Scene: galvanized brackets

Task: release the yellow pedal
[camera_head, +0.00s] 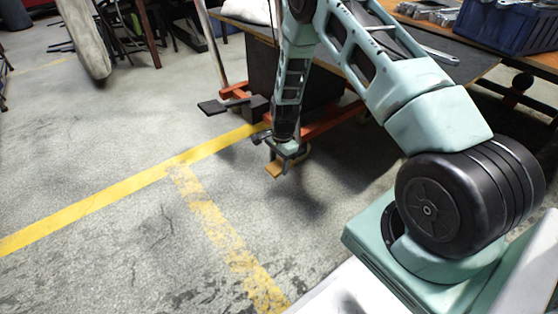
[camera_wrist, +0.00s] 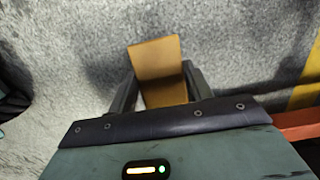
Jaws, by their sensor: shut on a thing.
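The yellow pedal (camera_head: 274,170) is a small flat orange-yellow plate at the end of my gripper (camera_head: 287,156), low over the floor in the head view. In the wrist view the yellow pedal (camera_wrist: 156,62) lies between the two dark fingers of my gripper (camera_wrist: 160,88), one finger on each side. My gripper is shut on it. The pedal's near end is hidden behind the gripper body. I cannot tell whether the pedal is joined to the orange frame.
An orange-red frame (camera_head: 325,122) stands under the workbench (camera_head: 360,78), close behind my gripper. A black flat pedal (camera_head: 212,107) is to its left. A blue crate (camera_head: 505,25) is on the bench. Yellow floor lines (camera_head: 100,203) cross open concrete at left.

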